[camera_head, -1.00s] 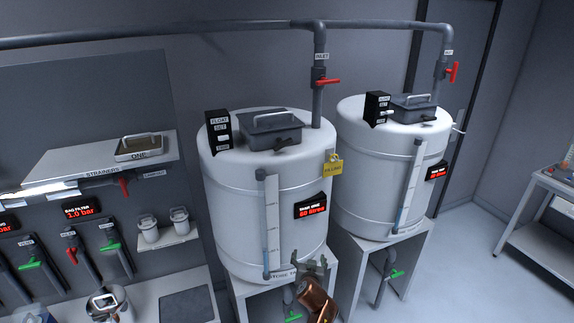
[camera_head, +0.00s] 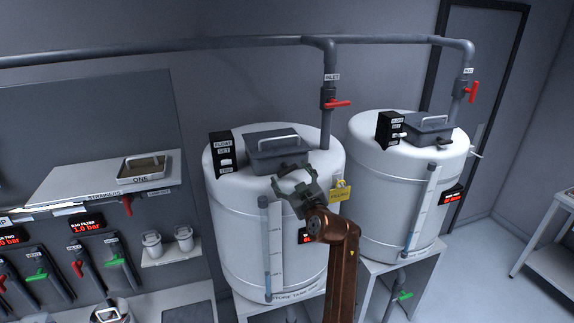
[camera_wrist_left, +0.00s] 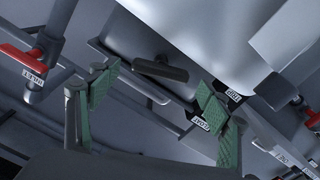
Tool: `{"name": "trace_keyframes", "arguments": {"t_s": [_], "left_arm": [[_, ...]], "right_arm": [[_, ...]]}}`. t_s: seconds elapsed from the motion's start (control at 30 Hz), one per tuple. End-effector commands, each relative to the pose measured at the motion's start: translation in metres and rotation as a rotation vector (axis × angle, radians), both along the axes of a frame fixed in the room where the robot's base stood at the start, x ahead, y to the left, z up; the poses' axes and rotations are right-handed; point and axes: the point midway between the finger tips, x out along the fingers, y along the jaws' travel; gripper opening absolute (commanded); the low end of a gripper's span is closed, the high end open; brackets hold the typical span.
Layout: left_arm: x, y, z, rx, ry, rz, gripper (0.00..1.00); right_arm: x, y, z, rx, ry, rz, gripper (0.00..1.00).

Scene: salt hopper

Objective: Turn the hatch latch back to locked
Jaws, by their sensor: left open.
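The near tank (camera_head: 235,225) has a grey hatch (camera_head: 262,156) with a pale handle on its top. The dark hatch latch (camera_wrist_left: 160,70) shows in the wrist view as a short bar on a pivot. My left gripper (camera_head: 293,178) is raised at the front edge of the hatch. Its jaws are open and empty. In the wrist view its green-padded fingers (camera_wrist_left: 158,95) stand on either side of the latch, apart from it. In the head view the gripper largely covers the latch. My right gripper is not in view.
A black float box (camera_head: 222,155) stands left of the hatch. A yellow tag with a padlock (camera_head: 341,191) hangs right of my gripper. The inlet pipe with a red valve handle (camera_head: 338,103) rises behind. The second tank (camera_head: 385,190) stands at right.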

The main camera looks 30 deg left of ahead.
Motion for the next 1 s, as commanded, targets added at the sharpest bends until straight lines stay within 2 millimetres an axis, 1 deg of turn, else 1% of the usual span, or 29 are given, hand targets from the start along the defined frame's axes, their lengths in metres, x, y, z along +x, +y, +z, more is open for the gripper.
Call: {"name": "trace_keyframes", "arguments": {"t_s": [0.03,0.07,0.2,0.33,0.57,0.67,1.0], "left_arm": [[0.003,0.005,0.002,0.001,0.002,0.0,0.72],[0.004,0.008,0.002,0.0,0.002,-0.002,0.72],[0.01,0.015,0.001,0.0,0.001,-0.008,0.72],[0.014,0.017,0.0,0.0,0.001,-0.012,0.72],[0.014,0.017,-0.001,0.0,0.001,-0.013,0.72],[0.014,0.017,-0.001,0.0,0.001,-0.013,0.66],[0.013,0.019,-0.001,0.0,0.001,-0.01,0.43]], "right_arm": [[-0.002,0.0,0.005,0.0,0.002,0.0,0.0],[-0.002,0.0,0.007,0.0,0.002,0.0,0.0],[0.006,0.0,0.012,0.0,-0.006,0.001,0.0],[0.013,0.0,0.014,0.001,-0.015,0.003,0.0],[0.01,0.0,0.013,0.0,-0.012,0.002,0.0],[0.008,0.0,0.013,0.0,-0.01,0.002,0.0],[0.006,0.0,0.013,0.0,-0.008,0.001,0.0]]}}
